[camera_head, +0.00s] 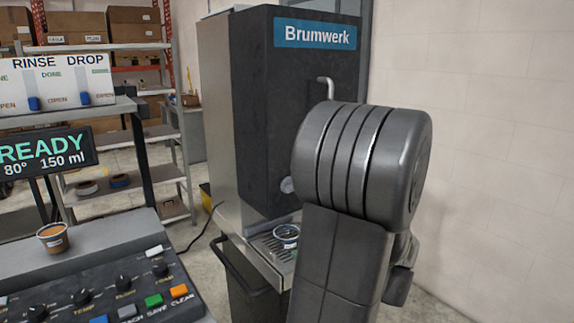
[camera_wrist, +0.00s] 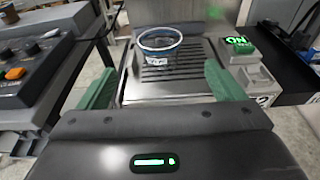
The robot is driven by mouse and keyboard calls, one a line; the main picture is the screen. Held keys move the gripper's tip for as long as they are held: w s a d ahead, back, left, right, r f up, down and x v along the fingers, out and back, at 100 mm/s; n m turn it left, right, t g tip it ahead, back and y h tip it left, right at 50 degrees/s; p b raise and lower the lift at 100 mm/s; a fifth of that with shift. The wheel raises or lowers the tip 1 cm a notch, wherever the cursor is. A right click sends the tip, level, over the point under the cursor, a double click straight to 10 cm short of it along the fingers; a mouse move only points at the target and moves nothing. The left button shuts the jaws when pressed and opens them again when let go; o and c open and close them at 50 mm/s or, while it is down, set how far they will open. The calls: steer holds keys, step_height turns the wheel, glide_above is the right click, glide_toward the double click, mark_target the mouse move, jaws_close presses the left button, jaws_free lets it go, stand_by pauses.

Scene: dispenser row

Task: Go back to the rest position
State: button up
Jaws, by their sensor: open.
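My gripper (camera_wrist: 165,90) shows in the wrist view with its two green fingers spread wide and nothing between them. Beyond the fingertips, a clear cup with a blue band (camera_wrist: 160,47) stands upright on the slotted drip tray (camera_wrist: 195,72). The fingers look apart from the cup. In the head view the same cup (camera_head: 287,235) stands on the tray of the dark Brumwerk machine (camera_head: 290,110). My arm covers the right part of the machine there and hides my gripper.
A control panel (camera_head: 95,280) with knobs and coloured buttons is at the lower left, with a brown-filled cup (camera_head: 53,238) on it. A READY display (camera_head: 45,152) stands behind. A lit green ON button (camera_wrist: 239,45) is right of the tray. A pale wall (camera_head: 500,130) bounds the right.

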mark_target(280, 230)
steer(key=x, duration=1.3)
steer(key=shift+a+p, duration=0.2)
steer(key=shift+p, duration=0.15)
step_height(280, 230, up, 3)
steer(key=p, duration=0.3)
steer(key=shift+s+d+r, duration=0.1)
steer(key=shift+d+r, duration=0.05)
steer(key=shift+r, duration=0.05)
steer(key=f+v, duration=0.3)
steer(key=v, duration=1.2)
steer(key=shift+s+d+r, duration=0.3)
steer(key=shift+s+d, duration=0.15)
steer(key=shift+d, duration=0.05)
steer(key=shift+a, duration=0.15)
